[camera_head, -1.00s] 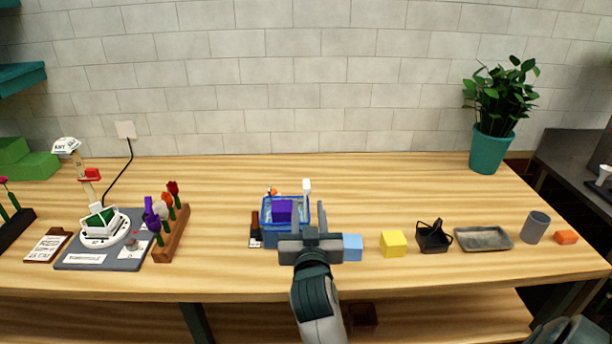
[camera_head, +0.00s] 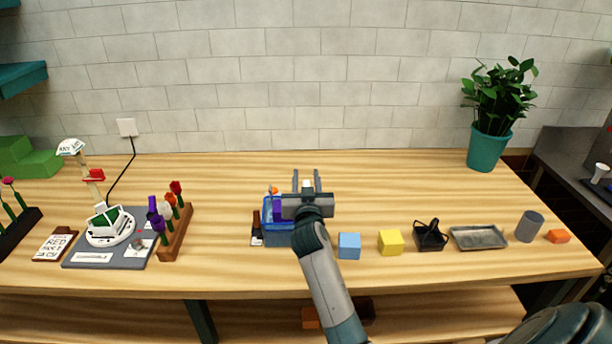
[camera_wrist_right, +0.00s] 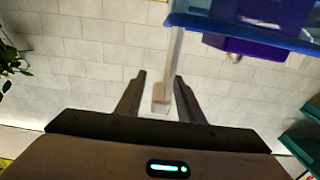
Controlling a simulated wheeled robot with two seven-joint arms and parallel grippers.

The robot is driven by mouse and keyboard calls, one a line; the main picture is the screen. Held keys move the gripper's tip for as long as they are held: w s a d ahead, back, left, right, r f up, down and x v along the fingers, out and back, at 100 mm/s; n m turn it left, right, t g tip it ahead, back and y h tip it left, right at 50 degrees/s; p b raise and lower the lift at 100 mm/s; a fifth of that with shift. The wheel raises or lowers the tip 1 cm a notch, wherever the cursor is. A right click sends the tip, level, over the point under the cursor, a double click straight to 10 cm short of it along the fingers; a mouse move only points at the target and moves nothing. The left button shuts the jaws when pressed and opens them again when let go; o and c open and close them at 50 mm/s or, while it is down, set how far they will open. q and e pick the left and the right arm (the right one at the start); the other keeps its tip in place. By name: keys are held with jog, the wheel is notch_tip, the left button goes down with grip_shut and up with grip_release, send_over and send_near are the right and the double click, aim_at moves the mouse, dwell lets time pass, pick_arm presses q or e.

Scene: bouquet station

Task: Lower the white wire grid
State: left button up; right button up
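I cannot make out a white wire grid as such. A blue tub (camera_head: 282,240) with a purple block (camera_head: 277,208) in it stands mid-table; my right gripper covers its right part. A small white piece (camera_head: 307,184) shows between the fingers of my right gripper (camera_head: 306,178). In the right wrist view a pale bar (camera_wrist_right: 173,62) runs from beside the blue tub (camera_wrist_right: 210,22) to between the right fingers (camera_wrist_right: 158,92). The fingers are open around its end, with gaps on both sides. My left gripper is out of view.
Right of the tub stand a light blue cube (camera_head: 349,246), a yellow cube (camera_head: 390,242), a black basket (camera_head: 430,238) and a grey tray (camera_head: 479,237). A wooden flower rack (camera_head: 177,238) and a grey mat (camera_head: 80,255) lie left. The table behind the tub is clear.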

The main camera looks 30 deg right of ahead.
jog(key=shift+c, duration=0.3)
grip_shut()
notch_tip(320, 180, down, 4)
jog(key=b, duration=0.3)
jog(key=shift+f, duration=0.15)
jog(key=shift+o, duration=0.3)
grip_release()
